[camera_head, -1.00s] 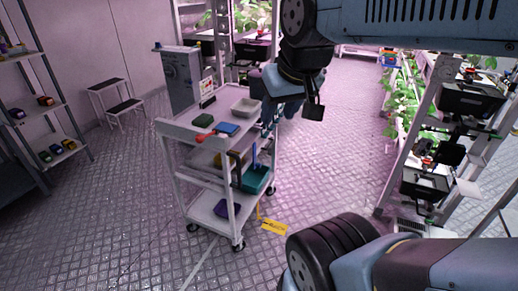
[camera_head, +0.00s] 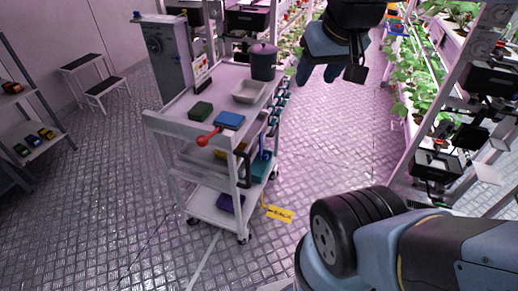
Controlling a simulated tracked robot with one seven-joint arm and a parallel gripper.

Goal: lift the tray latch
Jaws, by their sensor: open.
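A red-ended lever or handle (camera_head: 206,138) sticks out at the near edge of the white cart's (camera_head: 175,118) top. I cannot tell whether it is the tray latch, and no other latch shows clearly. A pale shallow tray (camera_head: 248,92) lies on the cart top, in front of a dark lidded bin (camera_head: 263,63).
A step stool (camera_head: 92,80) and a shelf (camera_head: 35,140) stand at left. Plant racks (camera_head: 420,90) line the right. A yellow tag (camera_head: 280,214) lies beside the cart.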

